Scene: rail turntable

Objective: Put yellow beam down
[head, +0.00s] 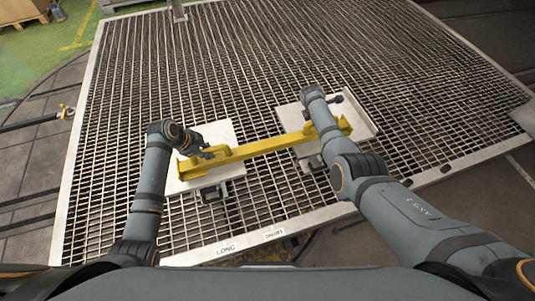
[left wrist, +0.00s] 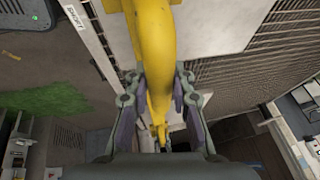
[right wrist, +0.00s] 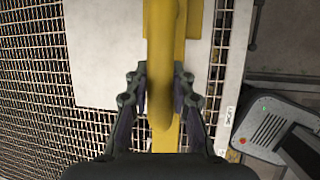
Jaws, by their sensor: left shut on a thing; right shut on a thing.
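The yellow beam (head: 255,148) spans from a white plate on the left (head: 218,133) to a white tray on the right (head: 362,126), across a metal grating. Its ends are over these two supports; I cannot tell whether it touches them. My left gripper (head: 206,154) is at the beam's left part. In the left wrist view its fingers (left wrist: 160,98) are closed around a yellow bar of the beam (left wrist: 152,45). My right gripper is mostly hidden behind its arm in the head view. In the right wrist view its fingers (right wrist: 160,95) are closed around the beam's yellow bar (right wrist: 160,40).
The grating platform (head: 270,60) has a pale rim with labels, including "LONG" (head: 226,249), along its near edge. A post (head: 177,10) stands at the far edge. A cardboard box (head: 20,10) is at the far left. The grating beyond the beam is clear.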

